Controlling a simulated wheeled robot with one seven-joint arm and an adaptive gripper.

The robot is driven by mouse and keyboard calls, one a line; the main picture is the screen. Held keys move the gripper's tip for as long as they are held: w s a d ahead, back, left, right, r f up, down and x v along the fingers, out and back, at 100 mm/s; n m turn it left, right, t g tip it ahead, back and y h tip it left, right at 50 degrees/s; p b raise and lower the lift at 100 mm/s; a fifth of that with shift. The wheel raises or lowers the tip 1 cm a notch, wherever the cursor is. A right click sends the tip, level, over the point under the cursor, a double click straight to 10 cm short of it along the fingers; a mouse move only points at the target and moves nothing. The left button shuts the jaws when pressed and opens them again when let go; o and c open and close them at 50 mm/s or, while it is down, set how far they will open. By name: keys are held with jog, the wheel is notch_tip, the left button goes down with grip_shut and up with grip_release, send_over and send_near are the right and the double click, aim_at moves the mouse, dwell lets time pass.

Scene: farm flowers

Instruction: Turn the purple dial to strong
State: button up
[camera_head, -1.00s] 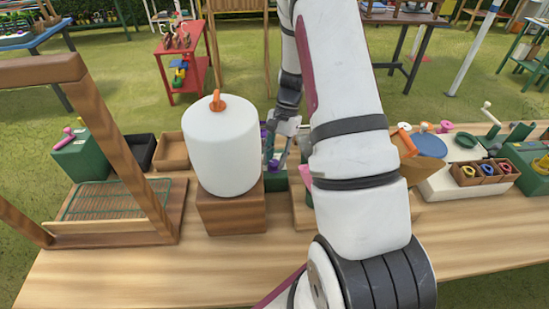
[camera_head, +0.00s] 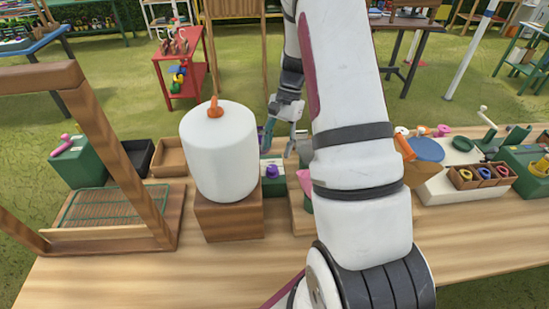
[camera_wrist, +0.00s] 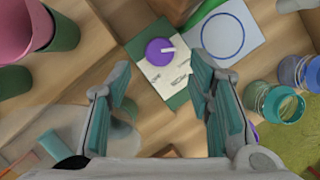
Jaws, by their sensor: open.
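The purple dial (camera_head: 272,172) sits on a green box with a pale face plate (camera_head: 272,161), just right of the white cylinder. In the wrist view the dial (camera_wrist: 158,52) is round, with a white pointer aimed to the right of the picture. Small dark lettering on its plate (camera_wrist: 160,75) is too small to read surely. My gripper (camera_head: 283,133) is behind and above the dial in the head view. In the wrist view its teal fingers (camera_wrist: 160,85) are spread and empty, with the dial beyond them, apart from both.
A white cylinder (camera_head: 219,150) with an orange top stands on a wooden block (camera_head: 229,216) left of the dial. A pink cup (camera_head: 305,182) is to its right. Glass jars (camera_wrist: 277,101) and a blue-ringed card (camera_wrist: 228,36) lie near in the wrist view.

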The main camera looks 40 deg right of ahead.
jog(key=v, duration=0.6)
dwell(0.5)
